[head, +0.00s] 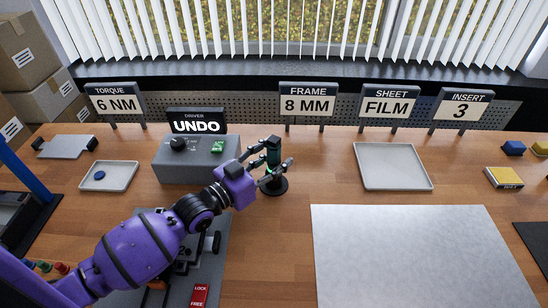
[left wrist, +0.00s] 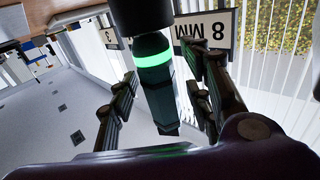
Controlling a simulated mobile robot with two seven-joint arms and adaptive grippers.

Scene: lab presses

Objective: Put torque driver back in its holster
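The torque driver (head: 273,150) is dark green and stands upright, with its lower end in a black round holster (head: 274,187) on the bench. In the left wrist view the driver (left wrist: 158,85) shows a glowing green ring close to the black holster (left wrist: 142,14). My right gripper is not in view.
A grey driver control box (head: 197,172) with a sign reading UNDO (head: 197,122) stands left of the holster. A white tray (head: 391,183) and a large grey mat (head: 410,260) lie to the right. A small tray (head: 120,178) holds a blue disc. Sign boards line the back.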

